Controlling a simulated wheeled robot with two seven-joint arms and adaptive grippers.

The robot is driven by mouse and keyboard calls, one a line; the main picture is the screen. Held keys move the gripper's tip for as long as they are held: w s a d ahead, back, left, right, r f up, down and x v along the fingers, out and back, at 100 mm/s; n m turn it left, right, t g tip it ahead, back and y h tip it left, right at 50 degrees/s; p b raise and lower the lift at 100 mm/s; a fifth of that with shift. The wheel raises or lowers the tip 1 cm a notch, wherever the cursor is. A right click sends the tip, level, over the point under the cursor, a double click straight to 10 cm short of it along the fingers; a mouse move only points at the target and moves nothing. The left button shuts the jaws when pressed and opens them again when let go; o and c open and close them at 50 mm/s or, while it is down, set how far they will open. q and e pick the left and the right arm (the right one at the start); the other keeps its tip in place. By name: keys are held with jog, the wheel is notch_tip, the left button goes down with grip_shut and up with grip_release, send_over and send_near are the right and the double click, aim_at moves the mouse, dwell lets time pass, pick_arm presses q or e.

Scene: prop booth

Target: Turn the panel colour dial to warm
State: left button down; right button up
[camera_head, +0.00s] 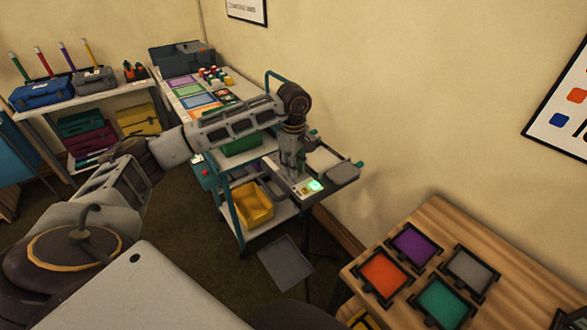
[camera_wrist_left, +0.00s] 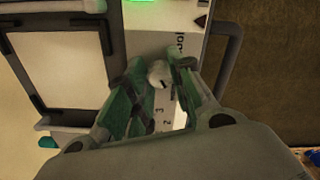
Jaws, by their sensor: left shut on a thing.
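In the left wrist view the panel (camera_wrist_left: 160,25) has partly hidden printing and digits. The colour dial (camera_wrist_left: 158,73) is a small whitish round knob with a dark mark. My left gripper (camera_head: 297,174) reaches down to the panel from above. In the wrist view its green-grey fingers (camera_wrist_left: 160,80) are shut on the dial, one at each side. The dial's setting cannot be read. My right gripper is not in view.
A framed pale square (camera_wrist_left: 60,65) lies left of the panel in the wrist view, and a dark handle bar (camera_wrist_left: 230,55) stands close on the right. A yellow bin (camera_head: 254,205) sits on the trolley's lower shelf. A wooden table (camera_head: 480,240) with coloured trays stands at lower right.

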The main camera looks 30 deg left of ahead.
pick_arm(q)
jog(key=c, duration=1.7)
grip_release()
jog(key=o, duration=0.5)
jog(key=shift+r, duration=0.6)
notch_tip(320, 180, up, 11)
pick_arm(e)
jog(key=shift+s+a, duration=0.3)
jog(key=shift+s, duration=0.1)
pick_arm(q)
jog(key=shift+f, duration=0.15)
